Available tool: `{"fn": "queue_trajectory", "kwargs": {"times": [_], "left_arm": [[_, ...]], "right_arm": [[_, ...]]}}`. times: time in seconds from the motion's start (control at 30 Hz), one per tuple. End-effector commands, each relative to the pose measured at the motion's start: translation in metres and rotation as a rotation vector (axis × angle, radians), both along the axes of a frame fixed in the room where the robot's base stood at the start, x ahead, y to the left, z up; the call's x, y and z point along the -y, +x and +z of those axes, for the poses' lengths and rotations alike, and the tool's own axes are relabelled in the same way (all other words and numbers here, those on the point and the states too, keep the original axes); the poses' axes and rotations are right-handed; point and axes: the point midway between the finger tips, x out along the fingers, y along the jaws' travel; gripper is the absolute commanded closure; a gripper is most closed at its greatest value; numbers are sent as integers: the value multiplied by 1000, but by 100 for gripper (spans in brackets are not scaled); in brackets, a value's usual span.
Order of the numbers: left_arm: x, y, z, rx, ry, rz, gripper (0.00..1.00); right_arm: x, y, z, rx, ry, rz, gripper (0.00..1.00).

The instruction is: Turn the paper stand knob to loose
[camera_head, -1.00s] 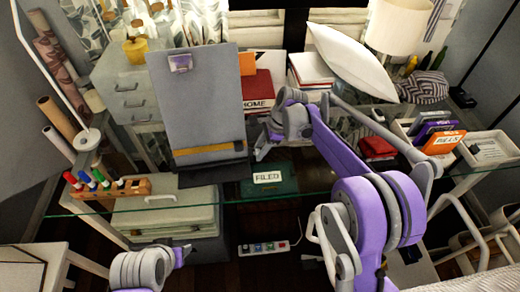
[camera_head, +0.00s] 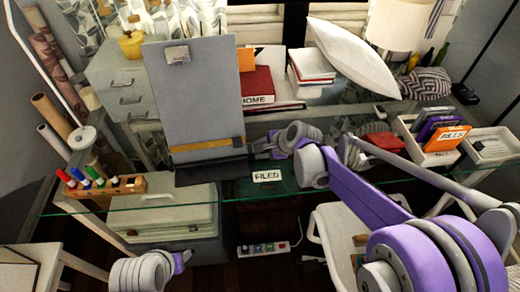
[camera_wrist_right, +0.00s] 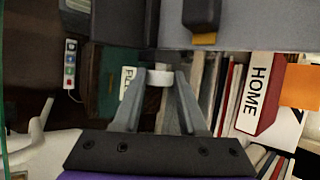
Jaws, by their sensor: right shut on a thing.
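The paper stand (camera_head: 195,95) is a tall grey board with a clip at its top and a yellow strip (camera_head: 208,145) across its lower part. It stands upright on a dark base on the glass desk. In the right wrist view its pale knob (camera_wrist_right: 159,77) sits between my fingertips. My right gripper (camera_head: 256,147) is at the stand's lower right side, shut on the knob (camera_wrist_right: 160,84). In the head view the gripper hides the knob. My left arm's end (camera_head: 180,261) is low at the left, away from the stand; its fingers do not show clearly.
A "FILED" box (camera_head: 268,177) lies just below my right gripper. A red "HOME" book (camera_head: 257,86) is behind. A marker rack (camera_head: 98,185) is at the desk's left. A white tray (camera_head: 492,147) is at the right. A power strip (camera_head: 263,248) lies below.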

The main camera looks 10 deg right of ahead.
Motion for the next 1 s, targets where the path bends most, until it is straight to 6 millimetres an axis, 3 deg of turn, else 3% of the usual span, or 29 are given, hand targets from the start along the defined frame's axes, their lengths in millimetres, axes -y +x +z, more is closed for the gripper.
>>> {"fn": "queue_trajectory", "kwargs": {"times": [0.43,0.47,0.6,1.0], "left_arm": [[0,0,-1,0,0,0,50],[0,0,-1,0,0,0,50],[0,0,-1,0,0,0,50],[0,0,0,0,0,0,50]], "right_arm": [[0,0,0,14,2,0,100],[0,0,0,14,2,0,57],[0,0,0,13,2,1,32],[3,-3,5,13,1,-1,30]]}}
